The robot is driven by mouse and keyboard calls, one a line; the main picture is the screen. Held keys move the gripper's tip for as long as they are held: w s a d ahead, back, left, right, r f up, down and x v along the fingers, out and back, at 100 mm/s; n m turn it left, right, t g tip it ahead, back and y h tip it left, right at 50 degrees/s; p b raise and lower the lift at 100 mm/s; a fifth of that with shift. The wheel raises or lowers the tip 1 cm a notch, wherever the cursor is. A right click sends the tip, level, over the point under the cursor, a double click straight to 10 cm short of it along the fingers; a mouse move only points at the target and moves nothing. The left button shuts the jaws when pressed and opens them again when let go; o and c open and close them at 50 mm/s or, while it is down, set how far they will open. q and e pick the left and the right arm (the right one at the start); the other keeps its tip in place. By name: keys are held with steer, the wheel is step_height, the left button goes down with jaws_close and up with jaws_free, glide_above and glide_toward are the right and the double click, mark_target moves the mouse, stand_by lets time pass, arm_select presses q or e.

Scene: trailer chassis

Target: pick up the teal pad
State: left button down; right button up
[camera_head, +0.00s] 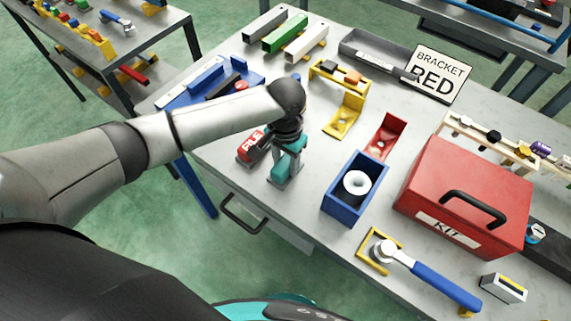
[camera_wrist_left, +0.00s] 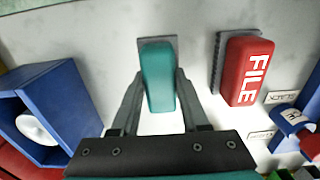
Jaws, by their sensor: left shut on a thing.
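The teal pad (camera_wrist_left: 158,80) is an upright rounded block with a grey base, seen in the left wrist view between my two fingers. My left gripper (camera_wrist_left: 160,105) is shut on it, one finger on each side. In the head view my left gripper (camera_head: 285,171) points down at the bench's near edge, with the teal pad (camera_head: 277,172) at its fingertips, partly covered by the fingers. I cannot tell whether the pad touches the bench. My right gripper is not in view.
A red FILE block (camera_wrist_left: 245,70) stands close beside the pad. A blue open box (camera_head: 338,205) with a white ring lies to the right.

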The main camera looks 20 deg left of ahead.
mark_target(286, 162)
arm_select(q)
steer(key=shift+r, duration=0.1)
step_height(286, 162, up, 20)
steer(key=p, duration=0.3)
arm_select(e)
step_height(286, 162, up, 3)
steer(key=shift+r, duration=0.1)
